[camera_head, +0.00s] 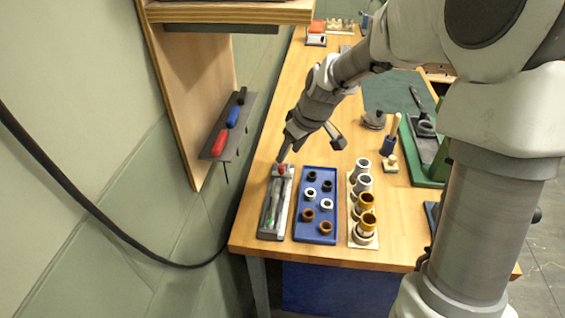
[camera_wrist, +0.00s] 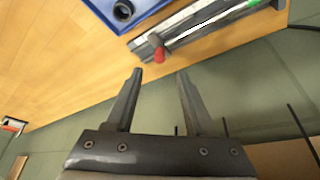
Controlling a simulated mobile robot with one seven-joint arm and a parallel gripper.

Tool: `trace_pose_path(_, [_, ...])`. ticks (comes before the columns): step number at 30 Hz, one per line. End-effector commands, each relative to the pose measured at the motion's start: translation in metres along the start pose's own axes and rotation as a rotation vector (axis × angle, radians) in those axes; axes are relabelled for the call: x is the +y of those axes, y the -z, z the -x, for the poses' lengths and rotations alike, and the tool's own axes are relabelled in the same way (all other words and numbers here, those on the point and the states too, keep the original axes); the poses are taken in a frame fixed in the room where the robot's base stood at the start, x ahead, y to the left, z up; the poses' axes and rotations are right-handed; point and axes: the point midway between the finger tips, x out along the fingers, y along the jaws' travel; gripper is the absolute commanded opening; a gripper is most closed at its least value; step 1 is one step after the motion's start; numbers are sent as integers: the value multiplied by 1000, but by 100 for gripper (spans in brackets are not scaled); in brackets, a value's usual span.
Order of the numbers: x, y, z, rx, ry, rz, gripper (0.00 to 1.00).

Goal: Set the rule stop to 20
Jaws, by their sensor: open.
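The rule (camera_head: 267,210) is a long grey fixture lying at the left edge of the bench, left of the blue tray. In the wrist view its pale scale strip (camera_wrist: 195,17) shows, but the marks are too small to read. A red knob (camera_head: 282,169), which looks like the stop, sits at the rule's far end; the wrist view also shows it (camera_wrist: 159,54). A green part (camera_head: 271,214) is farther along the rule. My gripper (camera_wrist: 160,72) is open and empty, with its fingertips just short of the red knob and apart from it in the wrist view.
The blue tray (camera_head: 317,238) holds several dark, white and brown rings. Right of it a pale rack (camera_head: 363,243) holds several silver and gold cylinders. A wall shelf (camera_head: 213,150) with red and blue handled tools stands left of the bench. Bare wood (camera_head: 262,150) lies beyond the rule.

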Motion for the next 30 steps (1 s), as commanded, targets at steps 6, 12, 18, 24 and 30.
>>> trace_pose_path(6, [-1,-1,-44,-2,2,1,54])
trace_pose_path(12, [0,0,-65,-1,0,0,54])
trace_pose_path(18, [0,0,-70,1,-1,-1,54])
trace_pose_path(24, [1,0,-70,1,-2,-1,52])
trace_pose_path(30, [0,0,-70,1,-1,-1,16])
